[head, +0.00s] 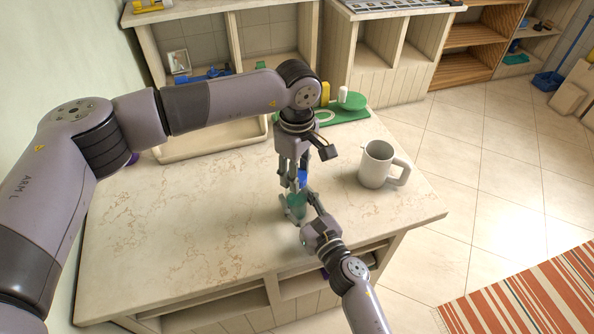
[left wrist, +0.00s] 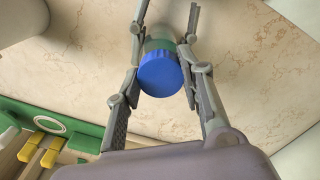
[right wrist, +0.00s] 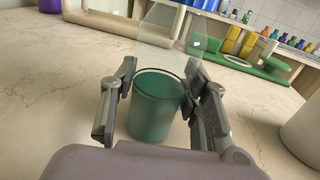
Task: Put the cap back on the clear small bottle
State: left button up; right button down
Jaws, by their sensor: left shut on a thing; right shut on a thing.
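The small bottle (head: 296,206) is see-through green and stands upright near the counter's front edge. In the right wrist view the bottle (right wrist: 155,108) is between the fingers of my right gripper (right wrist: 158,92), which is shut on it. My left gripper (head: 299,181) comes down from above and is shut on the blue cap (head: 303,177). In the left wrist view the cap (left wrist: 160,74) is between the fingers, with the green bottle (left wrist: 160,44) showing just behind it. The cap is over the bottle; I cannot tell whether they touch. The cap does not show in the right wrist view.
A white mug (head: 375,164) stands on the counter right of the grippers. A green board (head: 347,114) with yellow and white items lies at the back, beside a beige tray (head: 210,143). The left part of the counter (head: 160,220) is clear.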

pick_arm(q)
jog(key=m, duration=0.9)
jog(key=o, duration=1.4)
notch_tip(320, 180, up, 12)
jog(key=shift+f, duration=0.1)
pick_arm(e)
jog(key=c, duration=0.8)
grip_release()
jog(key=shift+c, duration=0.2)
